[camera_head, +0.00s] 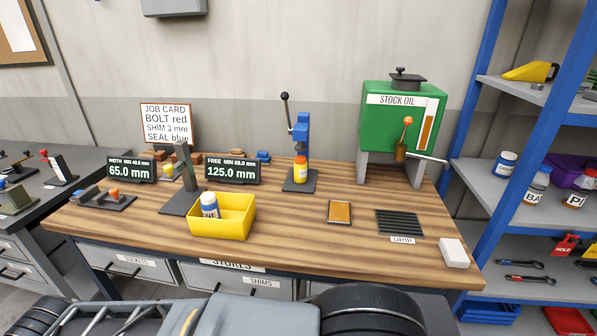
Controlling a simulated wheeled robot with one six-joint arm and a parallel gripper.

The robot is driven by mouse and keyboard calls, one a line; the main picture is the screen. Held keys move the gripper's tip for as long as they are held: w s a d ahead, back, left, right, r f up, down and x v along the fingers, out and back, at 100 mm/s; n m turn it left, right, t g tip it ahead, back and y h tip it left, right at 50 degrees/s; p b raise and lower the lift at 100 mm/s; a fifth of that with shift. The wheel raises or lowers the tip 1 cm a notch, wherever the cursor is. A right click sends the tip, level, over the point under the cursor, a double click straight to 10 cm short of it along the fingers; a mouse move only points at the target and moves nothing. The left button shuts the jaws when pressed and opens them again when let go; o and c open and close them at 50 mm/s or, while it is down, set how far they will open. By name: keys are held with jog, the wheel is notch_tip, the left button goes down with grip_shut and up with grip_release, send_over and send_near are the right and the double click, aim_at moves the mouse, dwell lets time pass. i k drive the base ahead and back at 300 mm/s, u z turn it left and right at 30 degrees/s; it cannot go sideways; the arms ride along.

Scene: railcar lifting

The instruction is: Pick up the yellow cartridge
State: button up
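A small yellow cylinder (300,172) with an orange cap and a pale band stands upright on the base of a blue lever press (302,133) at the middle back of the wooden bench. It looks like the yellow cartridge. The press's dark lever rises above it to the left. A yellow bin (235,222) on the bench holds a blue-and-white bottle (209,206), which leans inside it. My gripper is not in view.
Two number displays, a dark stand (182,190) and a job card (167,124) are left of the press. A green oil tank (388,133) stands right, with a brown pad (340,212), a drip grate (400,223) and a white block (453,253) forward. Blue-framed shelves border the right.

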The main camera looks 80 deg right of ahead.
aim_at(300, 170)
jog(key=z, duration=0.8)
jog(key=i, duration=1)
jog(key=z, duration=1.35)
jog(key=i, duration=0.25)
jog(key=z, duration=0.15)
